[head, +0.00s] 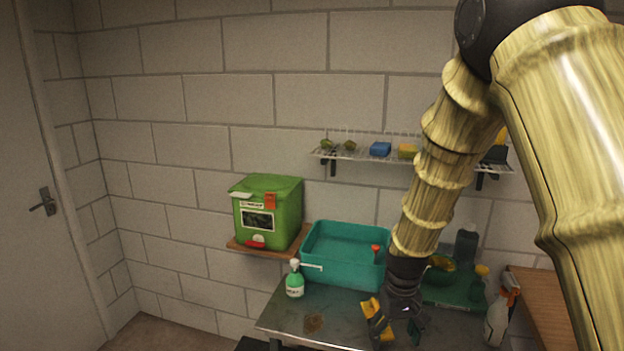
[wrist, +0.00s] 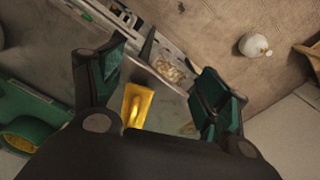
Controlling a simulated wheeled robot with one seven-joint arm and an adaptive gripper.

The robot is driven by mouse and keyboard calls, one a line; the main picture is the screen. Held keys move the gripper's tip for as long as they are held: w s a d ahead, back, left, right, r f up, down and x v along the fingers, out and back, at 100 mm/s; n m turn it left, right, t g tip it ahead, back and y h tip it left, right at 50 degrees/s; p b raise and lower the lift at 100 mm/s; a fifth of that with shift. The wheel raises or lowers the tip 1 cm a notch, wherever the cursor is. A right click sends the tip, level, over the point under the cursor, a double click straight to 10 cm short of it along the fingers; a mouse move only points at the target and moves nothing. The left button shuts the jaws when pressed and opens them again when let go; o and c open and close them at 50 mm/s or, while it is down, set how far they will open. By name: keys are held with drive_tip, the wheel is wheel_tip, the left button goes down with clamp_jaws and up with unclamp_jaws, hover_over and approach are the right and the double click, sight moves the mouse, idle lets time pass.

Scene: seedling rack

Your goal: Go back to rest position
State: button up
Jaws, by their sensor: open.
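My arm comes down from the upper right in the head view. My gripper (head: 396,328) is low over the front of the metal table (head: 290,318). Its two dark fingers with green pads stand apart in the wrist view (wrist: 160,85), with nothing gripped between them. A yellow item (wrist: 136,104) shows beyond the palm, near the left finger. In the head view, a yellow and dark item (head: 374,315) is just left of the gripper; I cannot tell whether they touch.
A teal basin (head: 320,272), a green soap bottle (head: 295,282) and a spray bottle (head: 497,322) stand around the gripper. A green tray (head: 450,298) lies behind it. A green box (head: 267,212) and a wire shelf (head: 350,153) are at the wall. The left side is open.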

drive_tip(key=s+d+f, duration=0.1)
drive_tip(key=s+f, duration=0.5)
drive_tip(key=f, duration=0.5)
drive_tip(key=s+d+f, duration=0.1)
drive_tip(key=s+f, duration=0.6)
drive_tip(key=f, duration=0.3)
drive_tip(key=s+f, duration=0.3)
drive_tip(key=s, duration=0.4)
drive_tip(key=s+d+f+m, duration=0.1)
drive_tip(key=s+f, duration=0.3)
drive_tip(key=s, duration=0.3)
drive_tip(key=s+f+b, duration=0.1)
drive_tip(key=s+f, duration=0.3)
drive_tip(key=s, duration=0.3)
drive_tip(key=shift+s+d+m, duration=0.15)
drive_tip(key=shift+m, duration=0.15)
drive_tip(key=shift+f, duration=0.1)
